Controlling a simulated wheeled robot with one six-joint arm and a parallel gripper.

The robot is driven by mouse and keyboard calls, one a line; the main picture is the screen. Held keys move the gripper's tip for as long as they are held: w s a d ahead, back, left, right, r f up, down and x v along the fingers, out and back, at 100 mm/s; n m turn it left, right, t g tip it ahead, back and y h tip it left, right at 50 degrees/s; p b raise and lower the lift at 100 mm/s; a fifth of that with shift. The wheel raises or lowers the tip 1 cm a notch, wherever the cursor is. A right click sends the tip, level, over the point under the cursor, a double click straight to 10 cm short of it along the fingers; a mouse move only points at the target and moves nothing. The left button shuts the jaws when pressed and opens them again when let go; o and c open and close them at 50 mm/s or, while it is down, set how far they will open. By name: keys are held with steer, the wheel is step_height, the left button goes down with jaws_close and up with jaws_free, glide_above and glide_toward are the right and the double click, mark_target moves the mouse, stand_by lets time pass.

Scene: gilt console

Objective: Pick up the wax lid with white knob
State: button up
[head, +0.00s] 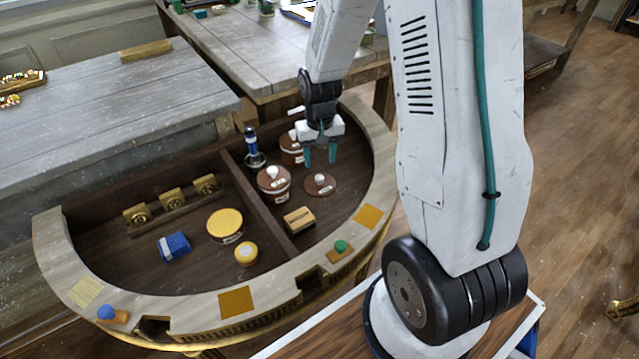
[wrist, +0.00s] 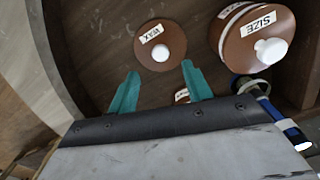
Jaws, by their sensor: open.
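The wax lid (head: 320,185) is a flat brown disc with a white knob and a label. It lies on the dark floor of the console's right compartment. In the wrist view the lid (wrist: 150,57) reads WAX and shows whole, just beyond my fingertips. My gripper (head: 320,160) has teal fingers and hangs above and behind the lid in the head view, apart from it. The fingers (wrist: 160,70) are spread with nothing held between them. A brown pot (head: 291,152) stands partly hidden behind my gripper.
A brown SIZE pot (head: 273,184) with a white-knobbed lid stands left of the wax lid; it also shows in the wrist view (wrist: 232,42). A blue-and-black bottle (head: 253,150), a gold-brown block (head: 299,220) and the compartment divider (head: 262,205) are near. The curved rim (head: 383,165) bounds the right.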

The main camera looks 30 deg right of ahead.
mark_target(319, 177)
step_height(319, 177, down, 6)
steer(key=shift+f, duration=0.25)
steer(key=shift+c, duration=0.3)
steer(key=c, duration=1)
